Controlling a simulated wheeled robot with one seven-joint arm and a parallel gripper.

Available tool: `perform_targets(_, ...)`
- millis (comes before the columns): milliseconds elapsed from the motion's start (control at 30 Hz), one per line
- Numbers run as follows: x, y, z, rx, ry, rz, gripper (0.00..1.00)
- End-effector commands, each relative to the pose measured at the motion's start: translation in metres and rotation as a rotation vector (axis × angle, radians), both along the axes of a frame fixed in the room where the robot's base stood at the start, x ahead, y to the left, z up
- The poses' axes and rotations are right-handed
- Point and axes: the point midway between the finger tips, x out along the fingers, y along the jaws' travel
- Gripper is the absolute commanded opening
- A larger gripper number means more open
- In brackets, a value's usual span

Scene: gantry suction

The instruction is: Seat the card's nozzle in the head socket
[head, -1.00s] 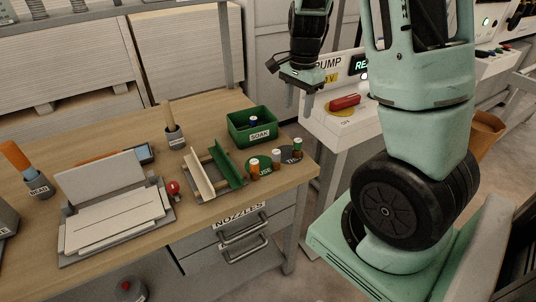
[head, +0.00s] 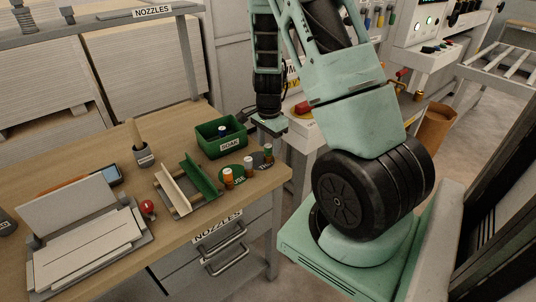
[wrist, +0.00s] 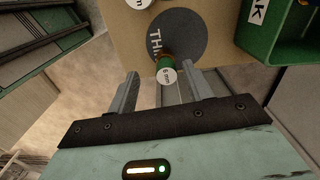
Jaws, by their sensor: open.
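A green nozzle with a white top (wrist: 166,75) stands on a dark round mat (wrist: 178,36) near the bench's right edge; its top shows lettering too small to read surely. My gripper (wrist: 163,76) is open and empty, with the nozzle top appearing between its fingertips in the wrist view. In the head view my gripper (head: 270,130) hangs just beyond the nozzles. An orange nozzle (head: 228,180) and a grey nozzle (head: 249,164) stand close by. A pale upright panel (head: 70,208) shows no readable writing. I cannot make out the head socket.

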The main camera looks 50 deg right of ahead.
Motion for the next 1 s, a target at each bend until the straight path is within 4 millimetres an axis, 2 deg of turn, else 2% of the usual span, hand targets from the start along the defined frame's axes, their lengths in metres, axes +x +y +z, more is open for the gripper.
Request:
perform_targets(400, 0.006, -0.005, -0.047, 0.002, 0.002, 0.0, 0.5)
perform_targets(700, 0.007, -0.005, -0.051, 0.001, -0.001, 0.001, 0.5)
perform_targets(800, 0.007, -0.005, -0.051, 0.001, -0.001, 0.001, 0.23)
perform_targets(900, 0.007, -0.005, -0.051, 0.001, -0.001, 0.001, 0.0)
perform_targets(1000, 0.007, -0.005, -0.051, 0.001, -0.001, 0.001, 0.0)
